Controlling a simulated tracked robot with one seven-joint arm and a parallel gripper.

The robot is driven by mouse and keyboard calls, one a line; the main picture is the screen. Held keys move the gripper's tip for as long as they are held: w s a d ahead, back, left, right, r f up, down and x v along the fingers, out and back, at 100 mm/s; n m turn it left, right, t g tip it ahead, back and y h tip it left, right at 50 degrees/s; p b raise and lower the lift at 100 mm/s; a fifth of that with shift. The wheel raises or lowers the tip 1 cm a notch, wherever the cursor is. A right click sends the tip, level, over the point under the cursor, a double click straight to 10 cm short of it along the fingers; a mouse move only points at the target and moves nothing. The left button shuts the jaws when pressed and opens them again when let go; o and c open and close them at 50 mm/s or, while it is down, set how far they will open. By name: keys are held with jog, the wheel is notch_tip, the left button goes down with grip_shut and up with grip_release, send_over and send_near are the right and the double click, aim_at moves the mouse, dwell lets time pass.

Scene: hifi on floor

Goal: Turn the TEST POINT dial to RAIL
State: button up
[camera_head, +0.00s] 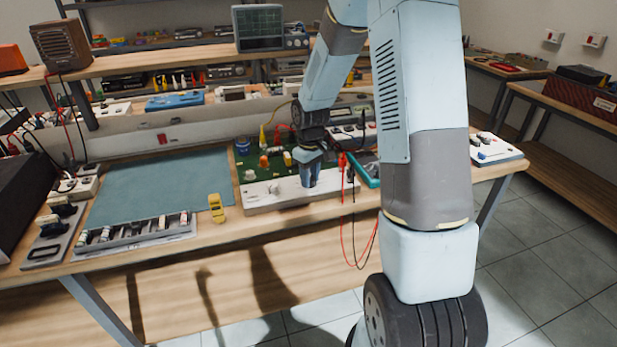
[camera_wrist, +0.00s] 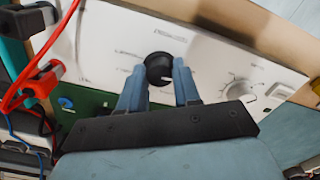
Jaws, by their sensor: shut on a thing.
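The white front panel (camera_head: 258,197) of a green board (camera_head: 262,158) stands at the front of the bench. My gripper (camera_head: 310,176) reaches down to the right part of this panel. In the wrist view, the two blue fingers of my gripper (camera_wrist: 159,76) are shut on a black round dial (camera_wrist: 158,67), one on each side. Printed labels surround the dial on the panel (camera_wrist: 100,45), too small to read. The dial's pointer setting cannot be made out. In the head view the dial is hidden behind the fingers.
A pale second dial (camera_wrist: 241,91) sits on the same panel. Red leads (camera_wrist: 38,82) plug in close to the panel's other end. Red and black cables (camera_head: 362,250) hang off the bench edge.

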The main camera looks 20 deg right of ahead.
jog(key=shift+w+r+n, duration=0.1)
jog(key=shift+w+n, duration=0.05)
jog(key=shift+n, duration=0.55)
jog(key=o, duration=1.1)
jog(key=shift+c, duration=0.2)
notch_tip(320, 180, up, 14)
jog(key=shift+f, duration=0.25)
jog(key=shift+r, duration=0.1)
